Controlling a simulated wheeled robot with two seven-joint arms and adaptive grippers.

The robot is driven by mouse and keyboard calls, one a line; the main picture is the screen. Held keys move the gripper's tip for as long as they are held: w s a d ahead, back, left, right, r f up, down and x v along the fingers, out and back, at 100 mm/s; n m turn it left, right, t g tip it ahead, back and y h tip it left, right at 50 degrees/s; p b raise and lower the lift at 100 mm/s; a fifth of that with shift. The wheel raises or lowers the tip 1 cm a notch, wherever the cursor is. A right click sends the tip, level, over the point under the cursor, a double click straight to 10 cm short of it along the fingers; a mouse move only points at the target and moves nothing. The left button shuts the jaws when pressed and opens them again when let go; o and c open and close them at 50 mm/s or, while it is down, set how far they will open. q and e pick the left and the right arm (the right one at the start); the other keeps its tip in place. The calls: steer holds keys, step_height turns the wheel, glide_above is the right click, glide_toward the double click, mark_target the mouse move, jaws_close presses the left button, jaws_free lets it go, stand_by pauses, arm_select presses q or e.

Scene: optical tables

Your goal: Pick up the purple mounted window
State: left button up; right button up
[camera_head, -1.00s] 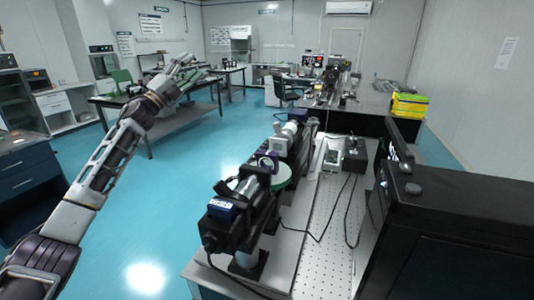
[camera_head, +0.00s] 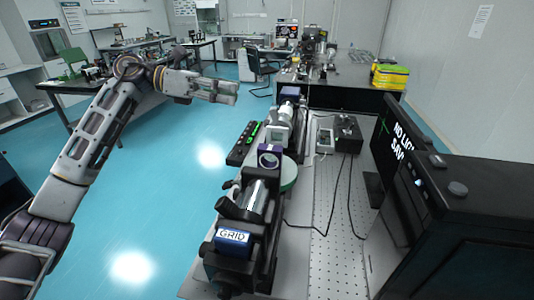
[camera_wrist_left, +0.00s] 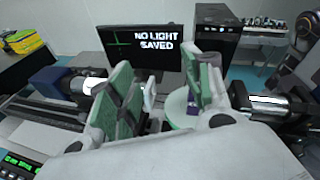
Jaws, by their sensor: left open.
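The purple mounted window (camera_head: 269,156), a small square purple mount with a round opening, stands upright on the optical rail beside a pale green disc (camera_head: 289,172). In the left wrist view a bit of purple (camera_wrist_left: 193,108) shows by the right finger, largely hidden. My left gripper (camera_head: 234,92) is open and empty, up and to the left of the window in the head view. In the left wrist view its green-padded fingers (camera_wrist_left: 168,80) are spread apart, with the rail parts beyond them. My right gripper is not in view.
A black box with green digits (camera_head: 244,143) lies to the left. A monitor (camera_head: 395,140) and large black case (camera_head: 455,210) stand right.

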mark_target(260, 146)
arm_select(q)
steer(key=s+a+f+m+g+y, duration=0.2)
steer(key=s+f+m+y, duration=0.1)
steer(key=s+f+m, duration=0.1)
steer(key=shift+s+a+f+m+g+y, duration=0.25)
steer(key=shift+f+m, duration=0.25)
steer(key=shift+f, duration=0.4)
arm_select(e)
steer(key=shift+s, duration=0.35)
arm_select(q)
steer(key=shift+d+f, duration=0.1)
steer(key=shift+d, duration=0.1)
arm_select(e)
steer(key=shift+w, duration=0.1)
arm_select(q)
steer(key=p+x, duration=0.1)
steer(key=x, duration=0.6)
steer(key=shift+d+f, duration=0.1)
steer(key=shift+d, duration=0.1)
steer(key=shift+s+d+f, duration=0.1)
steer(key=shift+d, duration=0.15)
steer(key=shift+d+f, duration=0.15)
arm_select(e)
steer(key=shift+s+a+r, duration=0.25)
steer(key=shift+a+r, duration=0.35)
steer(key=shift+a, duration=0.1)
